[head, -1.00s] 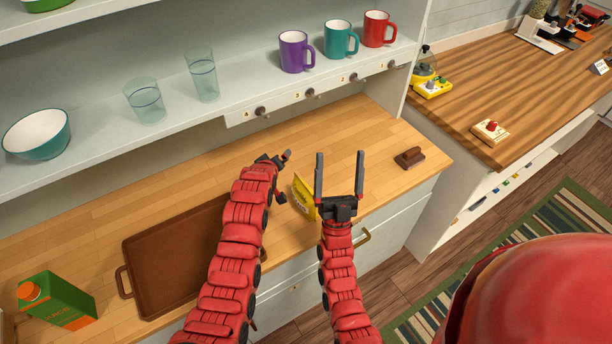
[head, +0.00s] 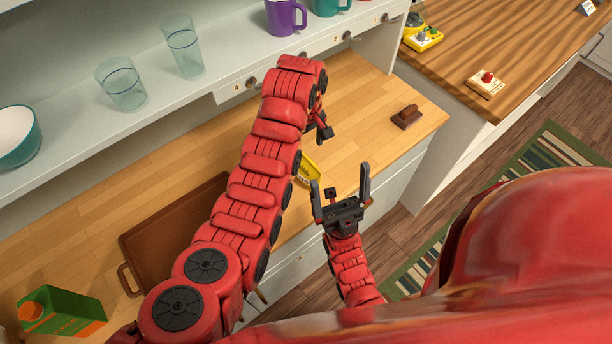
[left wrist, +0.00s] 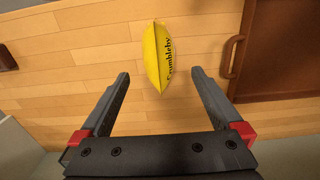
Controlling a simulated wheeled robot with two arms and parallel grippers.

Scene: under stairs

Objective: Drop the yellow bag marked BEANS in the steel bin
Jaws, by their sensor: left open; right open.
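A yellow bag (head: 310,168) lies on the wooden counter near its front edge, partly hidden by my left arm. In the left wrist view the bag (left wrist: 158,55) shows dark lettering that looks like "Crumbleby"; I cannot read BEANS. My left gripper (head: 321,130) is over the counter beyond the bag, pointing down. In the left wrist view its open fingers (left wrist: 160,76) stand either side of the bag's near tip, with no contact visible. My right gripper (head: 341,188) is open and empty at the counter's front, nearer me than the bag. No steel bin is in view.
A brown tray (head: 150,236) lies left of my left arm, with a green carton (head: 62,312) near it. A brown block (head: 406,117) sits at the counter's right end. A shelf with glasses (head: 183,47) and mugs (head: 286,17) overhangs the back.

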